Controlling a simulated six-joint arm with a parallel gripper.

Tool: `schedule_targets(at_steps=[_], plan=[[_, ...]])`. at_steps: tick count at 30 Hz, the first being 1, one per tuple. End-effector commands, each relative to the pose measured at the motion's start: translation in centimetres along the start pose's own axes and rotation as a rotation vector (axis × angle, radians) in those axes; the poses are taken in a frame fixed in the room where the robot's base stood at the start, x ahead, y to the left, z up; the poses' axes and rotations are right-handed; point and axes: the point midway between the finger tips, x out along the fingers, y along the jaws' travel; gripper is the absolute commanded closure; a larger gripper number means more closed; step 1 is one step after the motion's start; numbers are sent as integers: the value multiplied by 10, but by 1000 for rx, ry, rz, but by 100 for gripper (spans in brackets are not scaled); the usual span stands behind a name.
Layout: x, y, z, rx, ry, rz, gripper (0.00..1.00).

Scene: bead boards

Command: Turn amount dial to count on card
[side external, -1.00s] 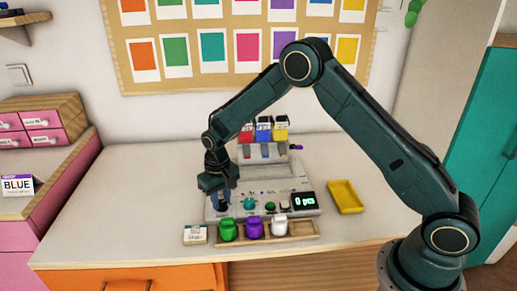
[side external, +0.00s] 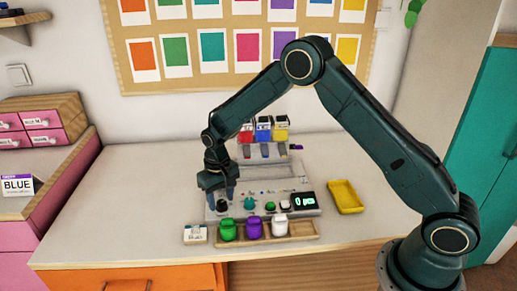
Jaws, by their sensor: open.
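My gripper (side external: 220,194) points down over the left end of the grey dispenser panel (side external: 290,211). Its fingers are spread apart and nothing shows between them. A black dial (side external: 222,206) sits just below the fingertips; I cannot tell whether they touch it. A teal dial (side external: 250,204) is to its right. The labels are too small to tell which is the amount dial. The panel's display (side external: 304,200) seems to read 0 with small letters after it. A small white card (side external: 195,235) lies in front of the panel's left end; its text is unreadable. A card reading BLUE (side external: 18,186) stands at far left.
A wooden rack (side external: 308,236) in front holds green (side external: 228,231), purple (side external: 253,228) and white (side external: 280,224) jars. A green button (side external: 270,206) is on the panel. Red, blue and yellow hoppers (side external: 263,130) stand behind. A yellow tray (side external: 346,196) is at right.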

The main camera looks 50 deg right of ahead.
Motion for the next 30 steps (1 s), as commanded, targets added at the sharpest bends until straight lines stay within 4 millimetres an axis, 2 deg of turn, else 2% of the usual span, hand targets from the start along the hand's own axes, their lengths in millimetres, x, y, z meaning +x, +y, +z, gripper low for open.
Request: schedule_targets(at_steps=[8,21,30], plan=[[-31,0,-1,0,4,-1,52],[-104,0,-1,0,5,-1,52],[-131,0,0,1,2,-1,52]])
